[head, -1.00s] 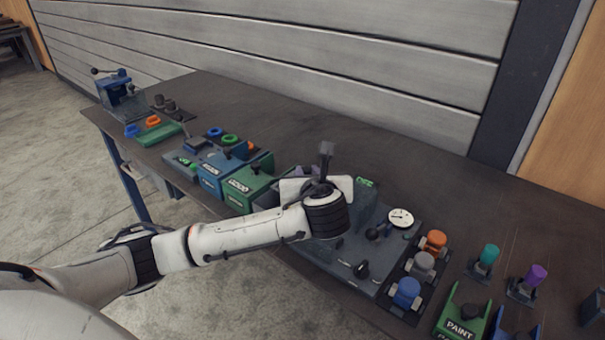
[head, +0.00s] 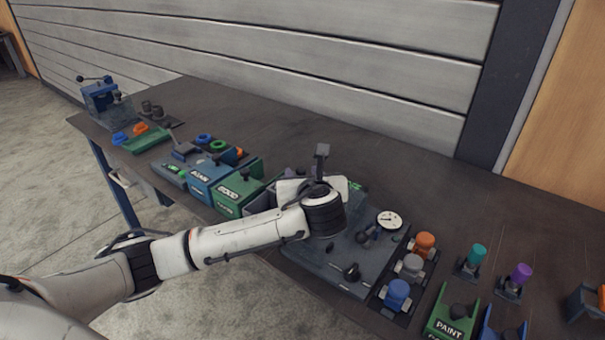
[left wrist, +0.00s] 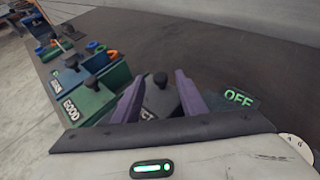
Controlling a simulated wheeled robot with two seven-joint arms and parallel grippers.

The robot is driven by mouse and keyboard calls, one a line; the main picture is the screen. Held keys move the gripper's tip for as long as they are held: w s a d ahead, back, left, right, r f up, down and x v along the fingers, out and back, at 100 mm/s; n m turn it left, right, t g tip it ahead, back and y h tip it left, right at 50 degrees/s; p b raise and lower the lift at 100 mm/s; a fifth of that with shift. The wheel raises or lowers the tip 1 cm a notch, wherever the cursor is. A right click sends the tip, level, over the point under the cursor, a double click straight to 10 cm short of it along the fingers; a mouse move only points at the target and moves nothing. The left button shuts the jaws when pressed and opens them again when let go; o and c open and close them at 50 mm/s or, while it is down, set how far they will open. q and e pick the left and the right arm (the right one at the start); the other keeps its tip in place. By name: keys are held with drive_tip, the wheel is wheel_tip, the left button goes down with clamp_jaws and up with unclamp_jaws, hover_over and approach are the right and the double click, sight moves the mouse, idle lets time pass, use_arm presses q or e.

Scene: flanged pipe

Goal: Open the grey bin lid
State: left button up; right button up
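The grey bin shows in the left wrist view as a dark grey lid (left wrist: 161,101) with a black knob (left wrist: 160,79) and a partly hidden label. My left gripper (left wrist: 181,74) has its two purple fingers spread apart, one on each side of the lid and knob. No contact with the knob shows. In the head view my left wrist covers most of the gripper and bin; only part of the grey bin (head: 262,201) shows beside the green one. The lid appears closed. My right gripper is not in view.
A green bin labelled GOOD (head: 238,194) and a blue bin (head: 207,181) stand to the left. A grey panel with a gauge (head: 390,220) lies to the right, near coloured pieces. The table's back strip (head: 400,170) is clear.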

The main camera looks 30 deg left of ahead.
use_arm(q)
drive_tip(key=v, duration=0.9)
drive_tip(key=shift+s+d+r, duration=0.2)
drive_tip(key=shift+s, duration=0.1)
